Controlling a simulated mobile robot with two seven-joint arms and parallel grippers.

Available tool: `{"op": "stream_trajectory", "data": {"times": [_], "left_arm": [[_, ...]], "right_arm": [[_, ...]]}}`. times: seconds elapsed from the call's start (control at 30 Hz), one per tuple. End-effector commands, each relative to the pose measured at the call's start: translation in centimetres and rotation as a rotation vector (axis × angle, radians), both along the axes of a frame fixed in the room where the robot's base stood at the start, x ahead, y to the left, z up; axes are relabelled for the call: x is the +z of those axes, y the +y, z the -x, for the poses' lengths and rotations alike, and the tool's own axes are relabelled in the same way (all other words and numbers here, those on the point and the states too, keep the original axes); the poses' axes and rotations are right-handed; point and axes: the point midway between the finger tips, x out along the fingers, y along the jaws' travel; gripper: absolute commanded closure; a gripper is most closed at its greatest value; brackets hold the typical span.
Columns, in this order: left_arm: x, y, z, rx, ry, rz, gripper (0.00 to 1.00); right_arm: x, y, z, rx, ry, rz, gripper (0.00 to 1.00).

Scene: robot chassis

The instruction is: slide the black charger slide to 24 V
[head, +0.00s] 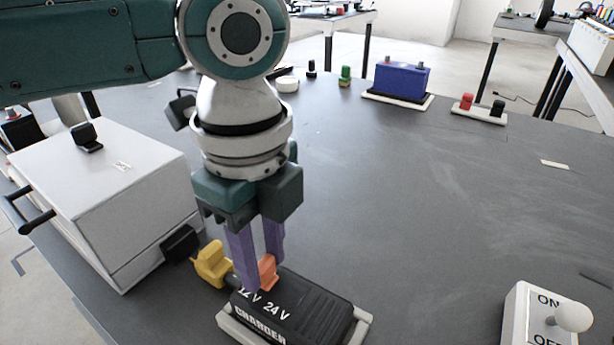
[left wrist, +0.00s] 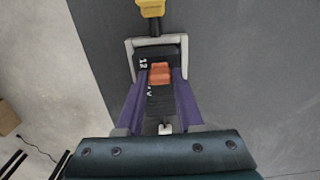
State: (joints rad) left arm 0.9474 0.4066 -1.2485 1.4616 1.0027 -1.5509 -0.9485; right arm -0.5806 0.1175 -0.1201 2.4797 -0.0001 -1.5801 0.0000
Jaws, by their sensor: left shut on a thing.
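The black charger (head: 318,302) sits in a pale tray at the front middle of the table. White "12 V" and "24 V" labels and the word "CHARGER" are printed on it. Its slide (head: 268,272) shows as an orange block. My left gripper (head: 262,276) points down with its purple fingers shut on the orange slide. In the left wrist view the slide (left wrist: 160,72) sits between both fingertips, near the "12" mark. The fingers partly hide the labels, so the exact setting is hard to tell. My right gripper is not in view.
A yellow plug (head: 212,263) sits at the charger's left end. A grey box (head: 105,195) with a black handle stands at left. An ON/OFF switch (head: 540,315) is at front right. A blue battery (head: 401,80) and red and black terminals (head: 480,108) are behind. The table's middle is clear.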

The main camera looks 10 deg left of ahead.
Motion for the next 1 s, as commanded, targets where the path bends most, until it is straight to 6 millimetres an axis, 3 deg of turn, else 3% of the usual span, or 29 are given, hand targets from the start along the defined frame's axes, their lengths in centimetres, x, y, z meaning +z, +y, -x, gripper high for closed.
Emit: {"op": "stream_trajectory", "data": {"times": [0.13, 0.33, 0.6, 0.63, 0.87, 1.0], "left_arm": [[0.2, -0.4, 0.1, -0.001, 0.002, 0.002, 1.0], [0.3, -2.8, 1.0, -0.002, 0.003, 0.002, 1.0], [0.0, -2.9, 1.0, 0.001, 0.001, 0.002, 1.0], [0.0, -2.9, 1.0, 0.001, 0.001, 0.002, 0.61], [0.0, -2.9, 1.0, 0.001, 0.0, 0.001, 0.35], [0.0, -2.8, 1.0, 0.001, 0.0, 0.001, 0.32]], "right_arm": [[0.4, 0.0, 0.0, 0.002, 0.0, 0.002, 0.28], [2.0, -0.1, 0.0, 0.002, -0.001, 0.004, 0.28], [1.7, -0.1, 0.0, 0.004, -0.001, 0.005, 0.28], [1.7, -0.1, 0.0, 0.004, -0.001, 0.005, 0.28], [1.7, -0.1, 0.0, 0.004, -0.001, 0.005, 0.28], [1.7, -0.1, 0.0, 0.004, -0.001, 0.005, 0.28]]}}
